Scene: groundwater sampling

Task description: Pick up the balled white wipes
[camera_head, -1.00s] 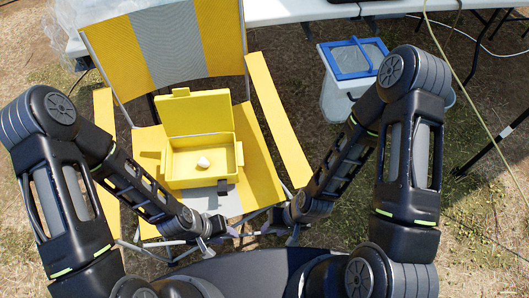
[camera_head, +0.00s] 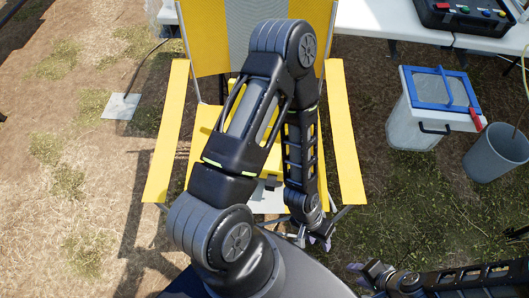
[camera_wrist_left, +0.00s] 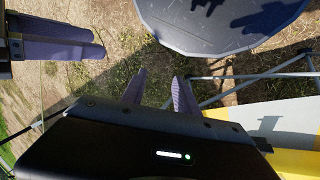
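The balled white wipes are not visible now; my left arm covers the middle of the chair seat. A little of a yellow box (camera_head: 206,116) seems to show beside that arm on the yellow chair (camera_head: 345,135). My left gripper (camera_head: 322,238) is beyond the seat's front right corner, pointing down. In the left wrist view its two fingers (camera_wrist_left: 161,80) are apart with nothing between them. My right gripper (camera_head: 368,275) is low at the right, off the chair; its fingers also show in the left wrist view (camera_wrist_left: 62,40), but their gap is unclear.
A white bin with a blue-framed lid (camera_head: 399,122) and a grey bucket (camera_head: 495,157) stand right of the chair. White tables (camera_head: 385,25) are behind, one bearing a black case (camera_head: 460,16). Grassy ground on the left is mostly clear.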

